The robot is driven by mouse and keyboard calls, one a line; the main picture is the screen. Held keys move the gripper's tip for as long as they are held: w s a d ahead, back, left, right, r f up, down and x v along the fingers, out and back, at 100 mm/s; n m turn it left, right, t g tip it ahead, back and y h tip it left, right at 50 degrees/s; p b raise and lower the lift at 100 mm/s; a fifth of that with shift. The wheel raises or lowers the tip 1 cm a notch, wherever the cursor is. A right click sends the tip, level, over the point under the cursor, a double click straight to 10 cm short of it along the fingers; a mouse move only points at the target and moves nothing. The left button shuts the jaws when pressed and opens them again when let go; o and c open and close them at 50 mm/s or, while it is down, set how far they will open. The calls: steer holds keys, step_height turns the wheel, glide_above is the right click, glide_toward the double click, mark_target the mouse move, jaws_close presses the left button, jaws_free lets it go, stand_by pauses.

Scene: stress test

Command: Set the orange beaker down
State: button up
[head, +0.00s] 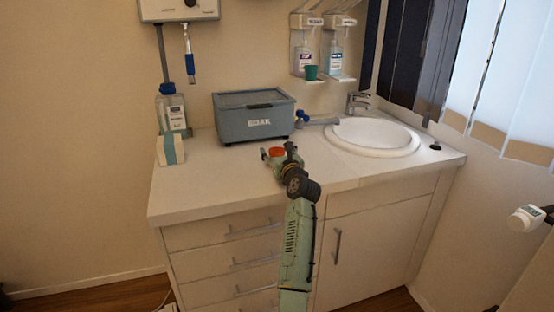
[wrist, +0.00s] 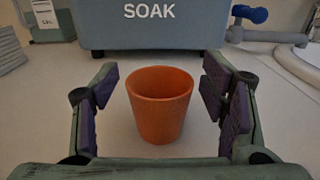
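The orange beaker (wrist: 160,105) stands upright on the white counter (wrist: 55,80), between the fingers of my gripper (wrist: 165,110) in the wrist view. The fingers are spread, with a gap on each side of the beaker, and do not touch it. In the head view the beaker's orange top (head: 276,152) shows at my gripper (head: 277,159), over the counter in front of the soak box. The gripper partly hides the beaker there.
A grey-blue soak box (head: 253,123) stands behind the beaker. A sink (head: 372,136) is at right, with a blue-ended grey fitting (head: 318,122) beside it. A bottle (head: 172,112) and a small white-teal box (head: 170,150) are at left. The counter front-left is clear.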

steer(key=c, duration=1.2)
steer(key=shift+r, duration=0.15)
